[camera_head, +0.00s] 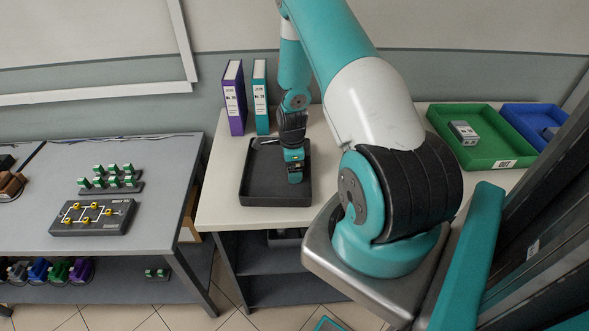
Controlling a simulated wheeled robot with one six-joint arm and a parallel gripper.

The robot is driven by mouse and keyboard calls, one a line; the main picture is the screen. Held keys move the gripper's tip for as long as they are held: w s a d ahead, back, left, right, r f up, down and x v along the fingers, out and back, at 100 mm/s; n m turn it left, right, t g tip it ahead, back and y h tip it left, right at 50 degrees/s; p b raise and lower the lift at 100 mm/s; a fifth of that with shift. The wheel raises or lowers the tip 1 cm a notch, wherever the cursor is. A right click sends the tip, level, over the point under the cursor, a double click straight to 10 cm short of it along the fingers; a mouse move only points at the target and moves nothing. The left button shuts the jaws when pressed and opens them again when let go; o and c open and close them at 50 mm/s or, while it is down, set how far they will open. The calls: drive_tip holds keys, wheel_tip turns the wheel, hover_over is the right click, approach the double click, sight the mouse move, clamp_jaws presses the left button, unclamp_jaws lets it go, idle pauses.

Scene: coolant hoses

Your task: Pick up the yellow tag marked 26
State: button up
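No yellow tag marked 26 can be made out in this view. Several small yellow pieces sit on a dark panel (93,229) with white lines on the left table, too small to show any number. My gripper (295,178) points down over the right part of a black tray (262,199) on the middle table. Its fingers are too small and dark to show whether they are open or shut. A thin grey item (267,142) lies at the tray's back edge, left of my wrist; I cannot tell what it is.
A purple binder (235,98) and a teal binder (260,97) stand behind the tray. A green bin (483,160) marked OUT and a blue bin (530,112) are at the right. Racks with green blocks (110,186) stand behind the panel. Coloured containers (60,270) sit below.

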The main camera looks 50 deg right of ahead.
drive_tip(key=c, duration=0.6)
drive_tip(key=shift+o, duration=0.2)
drive_tip(key=shift+r, duration=0.2)
